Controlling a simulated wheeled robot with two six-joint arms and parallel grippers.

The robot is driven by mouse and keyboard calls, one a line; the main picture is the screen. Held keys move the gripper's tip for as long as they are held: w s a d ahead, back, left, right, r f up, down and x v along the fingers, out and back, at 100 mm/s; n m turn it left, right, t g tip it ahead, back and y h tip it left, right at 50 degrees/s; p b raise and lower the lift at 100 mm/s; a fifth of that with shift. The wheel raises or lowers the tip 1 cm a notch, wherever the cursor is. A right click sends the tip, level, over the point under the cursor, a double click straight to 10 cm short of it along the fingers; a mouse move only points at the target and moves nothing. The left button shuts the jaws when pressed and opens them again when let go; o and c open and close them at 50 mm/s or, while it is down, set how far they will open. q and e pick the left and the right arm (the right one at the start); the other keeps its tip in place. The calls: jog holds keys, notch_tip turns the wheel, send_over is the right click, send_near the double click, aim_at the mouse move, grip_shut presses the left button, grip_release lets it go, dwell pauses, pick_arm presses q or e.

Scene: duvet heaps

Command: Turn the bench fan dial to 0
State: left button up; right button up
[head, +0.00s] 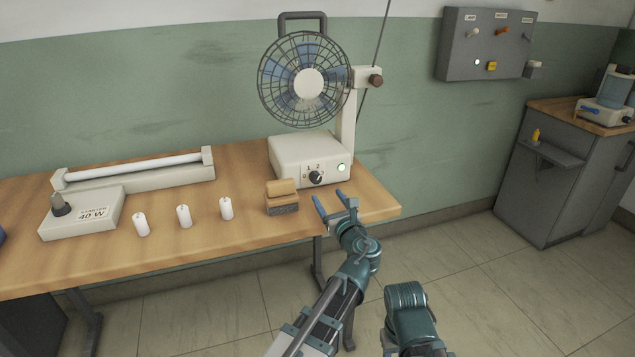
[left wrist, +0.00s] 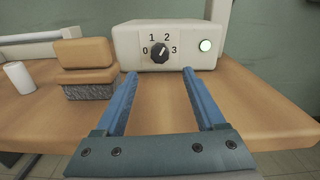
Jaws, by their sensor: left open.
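The bench fan (head: 308,85) stands on a cream base box (head: 296,160) at the right end of the wooden bench. Its black dial (head: 316,177) is on the box's front, beside a lit green lamp. My right gripper is not in view.
A wooden-backed brush or block (head: 282,197) lies just left of the dial, close to my left finger. Several white cylinders (head: 184,216) and a tube lamp (head: 130,172) stand farther left on the bench (head: 250,232). A grey switch box (head: 486,44) hangs on the wall.

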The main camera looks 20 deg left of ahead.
aim_at(317, 181)
pick_arm(q)
jog(key=x, duration=0.9)
jog(key=shift+w+a, duration=0.1)
jog(key=shift+a, duration=0.05)
grip_shut()
